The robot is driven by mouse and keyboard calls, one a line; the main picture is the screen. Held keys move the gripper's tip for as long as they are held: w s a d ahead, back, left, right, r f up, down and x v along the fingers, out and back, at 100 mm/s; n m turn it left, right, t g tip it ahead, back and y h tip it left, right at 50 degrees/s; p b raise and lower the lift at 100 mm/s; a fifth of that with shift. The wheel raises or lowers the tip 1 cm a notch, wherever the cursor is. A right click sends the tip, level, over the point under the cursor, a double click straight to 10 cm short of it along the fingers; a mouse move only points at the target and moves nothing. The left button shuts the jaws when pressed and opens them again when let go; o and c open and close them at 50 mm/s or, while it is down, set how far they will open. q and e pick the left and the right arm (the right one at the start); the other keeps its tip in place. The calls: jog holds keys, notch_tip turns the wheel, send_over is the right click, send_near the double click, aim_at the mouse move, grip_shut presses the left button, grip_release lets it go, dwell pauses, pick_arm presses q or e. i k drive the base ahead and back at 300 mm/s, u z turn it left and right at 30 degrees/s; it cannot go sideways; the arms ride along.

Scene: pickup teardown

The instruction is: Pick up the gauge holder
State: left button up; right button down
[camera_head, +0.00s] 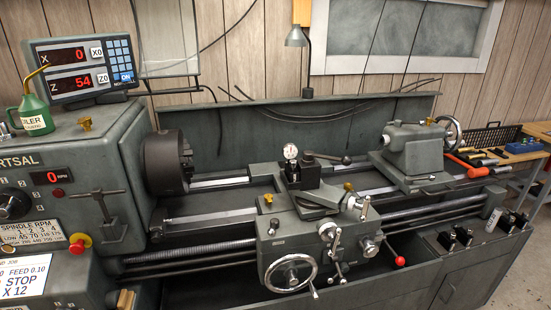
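A small round white-faced dial gauge (291,151) stands upright on the lathe carriage near the middle of the view. It sits on a dark block (292,172) beside the tool post (312,173), which looks like the gauge holder. I cannot tell exactly how the block is fixed to the post. Other small dark holders (447,240) stand on the ledge at the lower right, with no dial visible on them. Neither of my grippers is in view.
The chuck (164,162) is left of the gauge and the tailstock (414,152) is to its right. Handwheels (291,272) and levers project at the carriage front. A lamp (296,38) stands behind. Orange-handled tools (468,167) lie at the right.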

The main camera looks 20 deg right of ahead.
aim_at(290, 150)
jog(key=u, duration=0.35)
jog(key=i, duration=0.85)
jog(key=z, duration=1.65)
